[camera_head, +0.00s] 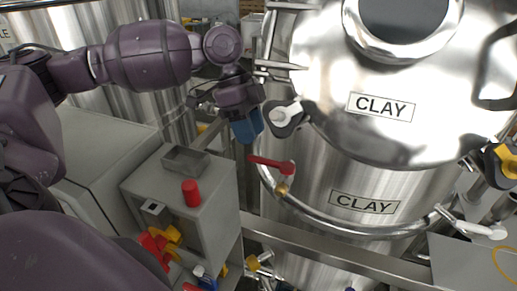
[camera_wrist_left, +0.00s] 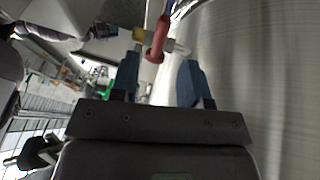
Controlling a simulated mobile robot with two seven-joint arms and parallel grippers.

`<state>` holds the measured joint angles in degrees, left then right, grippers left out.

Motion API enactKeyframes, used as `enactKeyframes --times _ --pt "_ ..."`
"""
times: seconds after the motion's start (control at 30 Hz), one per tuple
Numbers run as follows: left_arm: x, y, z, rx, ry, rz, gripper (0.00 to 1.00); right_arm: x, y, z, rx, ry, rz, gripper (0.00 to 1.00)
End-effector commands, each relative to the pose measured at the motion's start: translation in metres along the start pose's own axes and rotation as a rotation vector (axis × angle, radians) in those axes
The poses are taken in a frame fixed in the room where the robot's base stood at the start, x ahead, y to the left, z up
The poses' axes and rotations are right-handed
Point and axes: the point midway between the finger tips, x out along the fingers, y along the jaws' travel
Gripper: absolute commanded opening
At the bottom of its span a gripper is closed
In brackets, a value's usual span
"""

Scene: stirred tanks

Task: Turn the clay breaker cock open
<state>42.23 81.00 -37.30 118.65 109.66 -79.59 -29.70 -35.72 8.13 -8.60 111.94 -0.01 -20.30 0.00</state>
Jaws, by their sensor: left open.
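The steel tank (camera_head: 372,175) carries two CLAY labels. The breaker cock's red lever (camera_head: 270,163) sits on a brass fitting (camera_head: 282,188) on the curved pipe at the tank's left side. The lever points left in the head view. My left gripper (camera_head: 246,130) hangs just above and to the left of the lever, its blue fingers pointing down. In the left wrist view the red lever (camera_wrist_left: 157,42) shows beyond the gap between the open, empty fingers (camera_wrist_left: 158,78), apart from them. My right gripper is not in view.
A grey cabinet (camera_head: 213,215) with a metal tray (camera_head: 185,160) and a red button (camera_head: 191,192) stands left of the tank. Lid clamps (camera_head: 285,117) jut from the tank rim near my gripper. A steel rail (camera_head: 330,252) crosses below the lever.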

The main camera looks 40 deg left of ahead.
Motion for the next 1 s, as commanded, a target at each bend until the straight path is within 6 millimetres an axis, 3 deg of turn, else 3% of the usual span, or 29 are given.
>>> enactKeyframes --times 0.3,0.77,1.0 --pt "0.043 0.0 0.0 0.0 0.0 0.002 0.42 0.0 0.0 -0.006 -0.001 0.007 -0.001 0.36" --pt "0.053 0.0 0.0 0.0 0.0 0.0 0.42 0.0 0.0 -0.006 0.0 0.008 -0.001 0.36" --pt "0.053 0.0 0.0 0.0 0.0 0.0 0.05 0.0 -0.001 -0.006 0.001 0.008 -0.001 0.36"
